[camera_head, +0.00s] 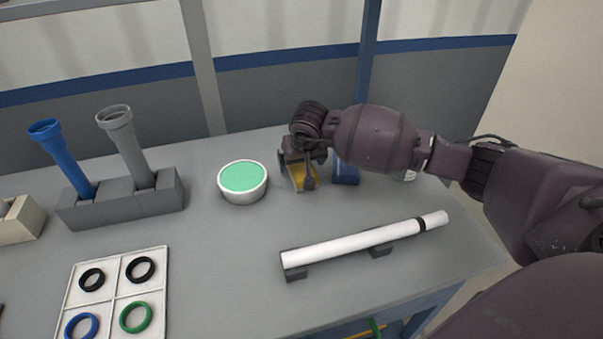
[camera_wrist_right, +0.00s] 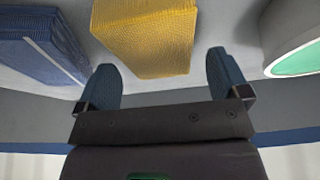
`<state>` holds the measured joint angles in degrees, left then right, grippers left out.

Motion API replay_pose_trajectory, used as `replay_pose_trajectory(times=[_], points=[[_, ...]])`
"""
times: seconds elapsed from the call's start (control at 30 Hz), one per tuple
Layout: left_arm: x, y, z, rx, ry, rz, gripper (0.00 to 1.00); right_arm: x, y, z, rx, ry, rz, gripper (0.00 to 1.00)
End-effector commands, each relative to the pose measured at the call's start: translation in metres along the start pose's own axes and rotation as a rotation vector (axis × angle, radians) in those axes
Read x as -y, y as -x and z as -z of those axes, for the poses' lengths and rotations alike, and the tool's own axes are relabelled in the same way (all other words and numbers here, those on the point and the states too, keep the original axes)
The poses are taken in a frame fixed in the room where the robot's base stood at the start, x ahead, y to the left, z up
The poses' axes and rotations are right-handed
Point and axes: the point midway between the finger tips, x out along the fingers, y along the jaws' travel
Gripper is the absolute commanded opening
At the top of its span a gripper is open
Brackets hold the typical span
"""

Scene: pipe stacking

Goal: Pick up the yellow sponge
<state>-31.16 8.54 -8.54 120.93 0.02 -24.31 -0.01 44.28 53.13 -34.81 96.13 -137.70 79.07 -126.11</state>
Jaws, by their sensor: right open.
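The yellow sponge (camera_head: 299,174) lies on the grey table, right of the white bowl, partly covered by my right gripper in the head view. In the right wrist view the yellow sponge (camera_wrist_right: 146,40) is a textured block just past the fingertips, roughly between their lines. My right gripper (camera_head: 299,184) is open over the sponge, and its two blue-grey fingers (camera_wrist_right: 162,78) stand wide apart with nothing gripped. I cannot tell whether a finger touches the sponge. My left gripper is not in view.
A white bowl with green contents (camera_head: 242,179) stands left of the sponge, and a blue box (camera_head: 345,174) right of it. A white pipe (camera_head: 360,240) lies on grey supports in front. A grey holder (camera_head: 122,204) with two pipes and a ring tray (camera_head: 118,293) are at left.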

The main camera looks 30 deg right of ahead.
Motion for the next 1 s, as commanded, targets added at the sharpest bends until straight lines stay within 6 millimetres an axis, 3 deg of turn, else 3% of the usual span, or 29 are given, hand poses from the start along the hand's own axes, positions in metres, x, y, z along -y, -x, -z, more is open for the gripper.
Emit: replay_pose_trajectory(times=[0.1,0.37,0.7,1.0], points=[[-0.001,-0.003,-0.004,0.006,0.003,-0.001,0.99,0.000,-0.018,-0.001,0.004,-0.001,-0.001,0.94],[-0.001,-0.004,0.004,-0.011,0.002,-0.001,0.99,0.000,-0.019,0.001,0.000,0.001,0.000,0.94],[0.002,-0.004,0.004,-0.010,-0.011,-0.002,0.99,0.000,-0.019,0.000,0.000,0.001,0.000,0.43],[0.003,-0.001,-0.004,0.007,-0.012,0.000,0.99,0.000,-0.016,0.002,-0.002,0.001,0.000,0.40]])
